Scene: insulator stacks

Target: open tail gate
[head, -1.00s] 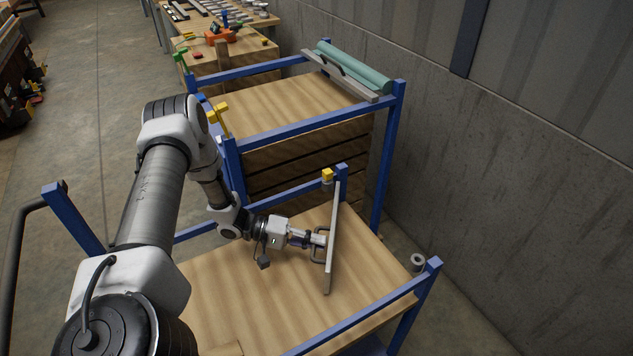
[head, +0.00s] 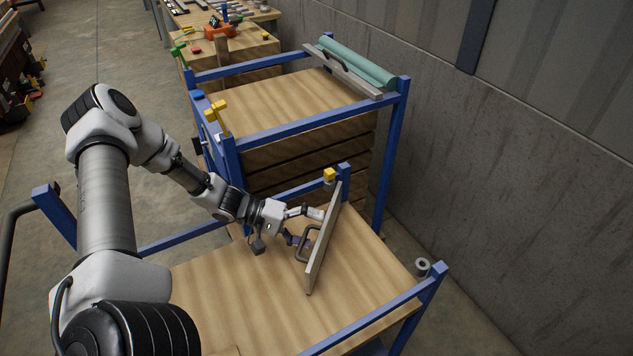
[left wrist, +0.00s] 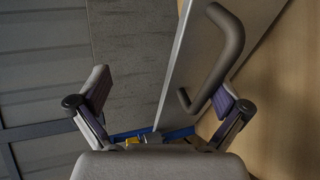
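The tail gate (head: 328,235) is a flat grey panel on the blue cart, at an angle over the wooden deck, one end by a yellow-capped blue post (head: 343,180). Its dark bar handle (head: 307,246) faces my left arm. My left gripper (head: 312,228) is open beside the panel, its lower finger close to the handle. In the left wrist view the fingers are spread, with the panel (left wrist: 205,70) and handle (left wrist: 230,45) ahead, the handle near the right finger. I cannot tell whether it touches. My right gripper is not in view.
A wooden deck (head: 240,300) lies under the gate, with a blue rail (head: 370,318) in front. A second blue-framed cart (head: 290,105) stands behind, bearing a grey panel and green rolls (head: 355,62). A concrete wall (head: 500,170) bounds the right side.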

